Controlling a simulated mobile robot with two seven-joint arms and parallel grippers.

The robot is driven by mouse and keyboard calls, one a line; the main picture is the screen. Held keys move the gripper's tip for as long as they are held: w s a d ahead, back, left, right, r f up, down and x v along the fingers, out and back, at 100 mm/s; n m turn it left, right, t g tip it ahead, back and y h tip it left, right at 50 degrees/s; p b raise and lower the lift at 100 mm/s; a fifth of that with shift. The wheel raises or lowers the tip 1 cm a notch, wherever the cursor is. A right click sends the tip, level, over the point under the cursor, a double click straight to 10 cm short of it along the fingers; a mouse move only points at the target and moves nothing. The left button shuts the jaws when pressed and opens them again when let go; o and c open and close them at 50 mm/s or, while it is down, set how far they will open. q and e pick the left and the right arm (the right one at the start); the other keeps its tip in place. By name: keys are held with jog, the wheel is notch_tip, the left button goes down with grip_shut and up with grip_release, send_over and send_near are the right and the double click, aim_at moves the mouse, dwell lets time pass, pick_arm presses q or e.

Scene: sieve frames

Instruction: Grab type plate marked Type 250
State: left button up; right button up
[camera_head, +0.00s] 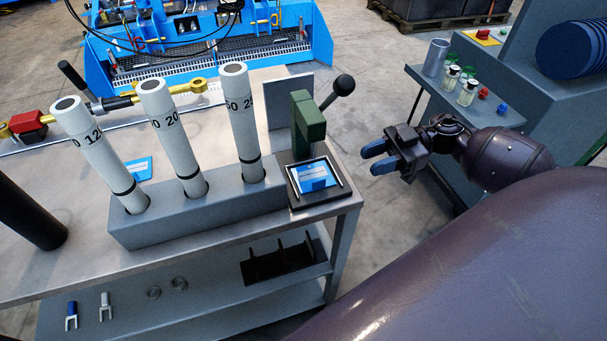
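A blue plate with a pale label (313,177) lies in a framed black holder at the table's right end, beside a green lever press. Another blue plate (139,168) lies flat on the table, partly hidden behind the white tubes. The lettering on both is too small to read, so I cannot tell which is marked Type 250. My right gripper (378,158) is to the right of the press, off the table's edge. Its two blue-tipped fingers are apart with nothing between them. My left gripper is not in view.
Several white numbered tubes stand in a grey rack (200,219) on the table. The green press (308,120) has a black-knobbed lever beside my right gripper. A grey side bench (478,108) with small bottles stands at right. A lower shelf (205,303) holds forked parts and rings.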

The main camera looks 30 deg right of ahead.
aim_at(326, 186)
jog(key=shift+m, duration=0.4)
jog(key=x, duration=1.1)
jog(key=shift+s, duration=0.2)
grip_shut()
